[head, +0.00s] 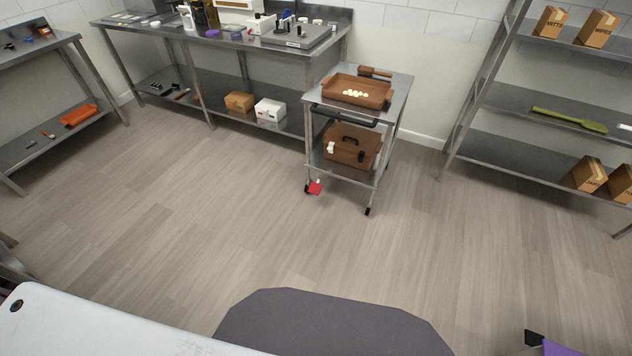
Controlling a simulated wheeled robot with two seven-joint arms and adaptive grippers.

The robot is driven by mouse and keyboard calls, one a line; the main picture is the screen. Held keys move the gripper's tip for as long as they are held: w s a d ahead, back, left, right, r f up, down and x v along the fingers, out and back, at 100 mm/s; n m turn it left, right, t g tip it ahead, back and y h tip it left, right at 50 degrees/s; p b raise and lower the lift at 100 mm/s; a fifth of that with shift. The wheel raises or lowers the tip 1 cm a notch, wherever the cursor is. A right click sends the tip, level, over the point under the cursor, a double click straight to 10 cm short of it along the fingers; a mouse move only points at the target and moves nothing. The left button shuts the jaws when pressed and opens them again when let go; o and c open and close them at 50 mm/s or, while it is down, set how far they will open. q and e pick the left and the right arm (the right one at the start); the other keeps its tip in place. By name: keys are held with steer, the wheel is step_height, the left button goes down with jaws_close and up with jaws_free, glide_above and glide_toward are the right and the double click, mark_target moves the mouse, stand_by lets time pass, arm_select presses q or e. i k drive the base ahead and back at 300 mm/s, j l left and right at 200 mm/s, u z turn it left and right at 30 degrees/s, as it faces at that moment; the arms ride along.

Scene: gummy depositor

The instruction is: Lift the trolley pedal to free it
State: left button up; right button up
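The trolley (398,84) is a small two-tier metal cart against the back wall, right of the long bench. A red pedal (315,188) sits low at its front left leg, by the caster. It is small in view, and I cannot tell whether it is up or down. A black handle bar (343,116) runs across the trolley's near side. The top tier holds a brown tray (357,90) with pale pieces in it. The lower tier holds a brown case (351,146).
A steel bench (180,40) with equipment stands at the back left. A steel shelf rack (500,140) with cartons stands at the right. Another bench (45,45) is at the far left. The wood floor between me and the trolley is clear. A purple item (560,349) shows at bottom right.

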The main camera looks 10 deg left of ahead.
mark_target(315, 188)
steer(key=i+j, duration=0.2)
steer(key=i, duration=0.25)
steer(key=i+j, duration=0.2)
steer(key=i, duration=0.25)
steer(key=i+j+z, duration=0.1)
steer(key=j, duration=0.25)
steer(key=i+j+z, duration=0.1)
steer(key=i+j, duration=0.15)
steer(key=j, duration=0.15)
steer(key=i+j+z, duration=0.15)
steer(key=j, duration=0.2)
steer(key=j+z, duration=0.25)
steer(key=j, duration=0.45)
steer(key=j+z, duration=0.3)
steer(key=j, duration=0.4)
steer(key=k+j+z, duration=0.1)
steer(key=j+z, duration=0.15)
steer(key=j, duration=0.45)
